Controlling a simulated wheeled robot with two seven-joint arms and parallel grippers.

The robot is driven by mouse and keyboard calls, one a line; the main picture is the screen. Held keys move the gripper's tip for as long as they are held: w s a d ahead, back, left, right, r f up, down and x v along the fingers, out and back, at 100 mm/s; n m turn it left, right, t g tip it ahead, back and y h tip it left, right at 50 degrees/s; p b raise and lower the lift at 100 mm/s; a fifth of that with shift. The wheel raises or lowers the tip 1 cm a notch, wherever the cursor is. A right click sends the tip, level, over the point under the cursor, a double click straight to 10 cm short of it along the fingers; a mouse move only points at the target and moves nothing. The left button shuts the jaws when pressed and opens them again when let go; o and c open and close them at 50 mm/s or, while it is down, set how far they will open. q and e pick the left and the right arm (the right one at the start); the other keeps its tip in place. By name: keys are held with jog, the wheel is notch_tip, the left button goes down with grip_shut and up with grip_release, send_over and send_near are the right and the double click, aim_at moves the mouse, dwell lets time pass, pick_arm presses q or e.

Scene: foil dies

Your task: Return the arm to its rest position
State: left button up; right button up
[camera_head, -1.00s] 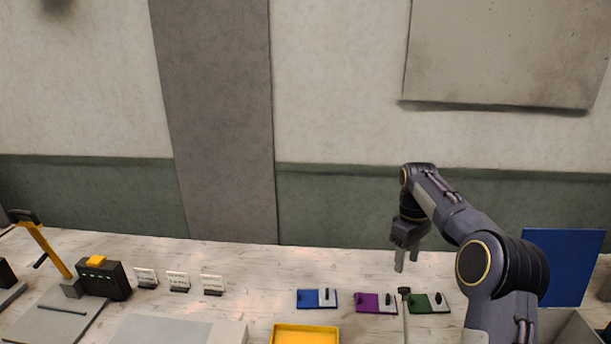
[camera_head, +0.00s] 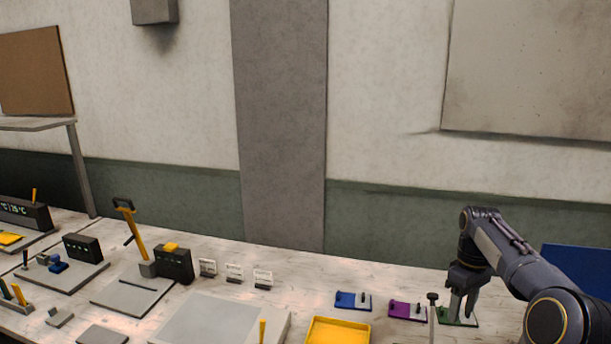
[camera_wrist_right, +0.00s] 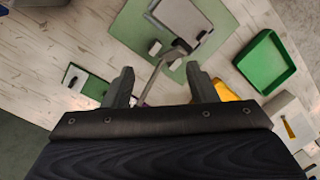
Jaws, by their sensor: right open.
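My right gripper (camera_head: 462,306) is at the right of the head view, pointing down, with its fingers in front of the green-and-white plate (camera_head: 471,322). In the right wrist view its two fingers (camera_wrist_right: 164,88) stand apart with nothing held between them. A slim post with a dark top (camera_head: 432,297) stands to the left of the fingers in the head view. In the wrist view a thin grey bar (camera_wrist_right: 152,82) shows beyond the gap; I cannot tell whether it is that post. My left gripper is not in view.
Purple (camera_head: 406,310) and blue (camera_head: 352,300) plates lie left of the gripper. A yellow tray (camera_head: 338,332) is at the front. A black device (camera_head: 174,264) and small signs stand further left. The wrist view shows a green mat (camera_wrist_right: 133,30) and a green tray (camera_wrist_right: 266,64).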

jog(key=s+a+r+m+t+y, duration=0.15)
jog(key=s+a+r, duration=0.25)
jog(key=s, duration=0.5)
jog(key=s+a+r+m+t+y, duration=0.1)
jog(key=s+a+r+m+t, duration=0.2)
jog(key=s, duration=0.6)
jog(key=s+a+f+m+t, duration=0.1)
jog(key=s+a+f, duration=0.2)
jog(key=s, duration=0.4)
jog(key=s+a+f+m+t, duration=0.1)
jog(key=s+a+f+m, duration=0.1)
jog(key=s+a, duration=0.3)
jog(key=s+f+y, duration=0.1)
jog(key=s, duration=0.1)
jog(key=shift+s+a+b, duration=0.25)
jog(key=shift+s+b, duration=0.05)
jog(key=shift+s, duration=0.1)
jog(key=shift+t, duration=0.25)
